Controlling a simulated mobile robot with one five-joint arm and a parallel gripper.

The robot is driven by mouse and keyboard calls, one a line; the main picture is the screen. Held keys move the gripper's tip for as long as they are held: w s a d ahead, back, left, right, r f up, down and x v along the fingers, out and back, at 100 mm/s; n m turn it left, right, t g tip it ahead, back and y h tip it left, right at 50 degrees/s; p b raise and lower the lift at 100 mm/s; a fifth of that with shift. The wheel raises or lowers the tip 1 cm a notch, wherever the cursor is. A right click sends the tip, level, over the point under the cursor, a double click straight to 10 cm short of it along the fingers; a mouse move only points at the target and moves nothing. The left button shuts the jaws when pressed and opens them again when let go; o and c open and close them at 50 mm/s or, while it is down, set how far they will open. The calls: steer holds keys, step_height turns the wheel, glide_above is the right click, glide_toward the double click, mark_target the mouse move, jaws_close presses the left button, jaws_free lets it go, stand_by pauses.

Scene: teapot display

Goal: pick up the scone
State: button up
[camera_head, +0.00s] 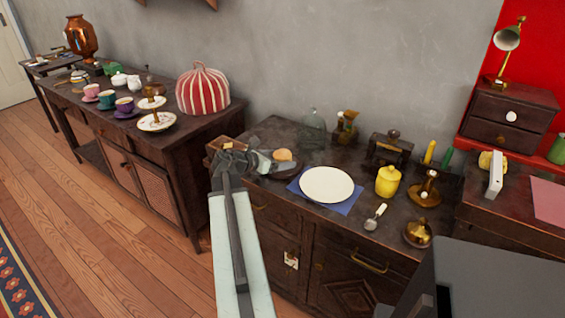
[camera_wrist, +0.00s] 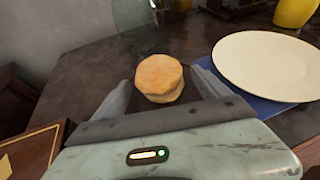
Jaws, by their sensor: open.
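The scone (camera_wrist: 159,77) is round and golden brown. In the wrist view it sits on the dark surface ahead of my gripper, roughly between the lines of the two fingers. In the head view the scone (camera_head: 283,155) lies on the dark cabinet top, left of the white plate. My gripper (camera_wrist: 160,92) is open, with one finger on each side of the scone in the picture. Whether the fingers touch it cannot be told. In the head view my gripper (camera_head: 257,162) is just left of the scone, and my arm reaches up from below.
A white plate (camera_head: 327,184) on a blue napkin (camera_head: 347,207) is close on the right. A glass dome (camera_head: 313,127) stands behind. A yellow pot (camera_head: 388,180) and brass pieces stand further right. A small wooden box (camera_wrist: 32,150) is at the lower left in the wrist view.

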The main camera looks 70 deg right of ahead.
mark_target(280, 153)
steer(key=shift+s+d+f, duration=0.1)
steer(key=shift+d, duration=0.05)
steer(key=c, duration=1.5)
step_height(280, 153, up, 10)
steer(key=p, duration=1)
